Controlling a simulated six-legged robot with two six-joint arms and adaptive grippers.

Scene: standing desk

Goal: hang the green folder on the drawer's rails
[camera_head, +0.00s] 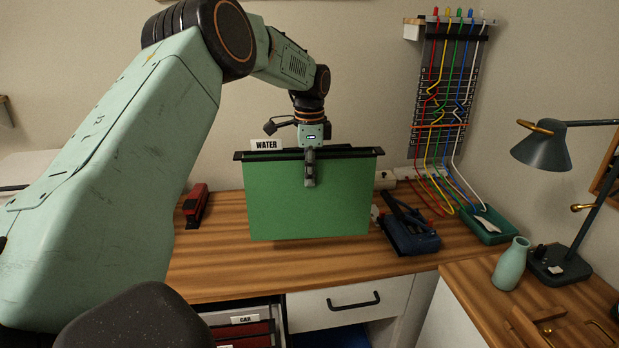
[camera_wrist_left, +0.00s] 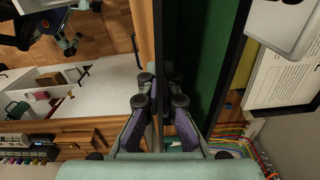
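The green folder (camera_head: 308,205), with a dark top bar and a white "WATER" tab, hangs upright in the air above the desk. My left gripper (camera_head: 310,168) is shut on its top edge near the middle. In the left wrist view the fingers of the left gripper (camera_wrist_left: 160,88) close on the folder's edge, with the green face of the folder (camera_wrist_left: 208,45) beside them. My right gripper is not in view.
A red stapler (camera_head: 195,205) stands left of the folder on the wooden desk (camera_head: 215,262). A blue hole punch (camera_head: 408,235), a green tray (camera_head: 488,225), a vase (camera_head: 510,263) and a lamp (camera_head: 545,150) stand to the right. A closed white drawer (camera_head: 345,305) adjoins the open one.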

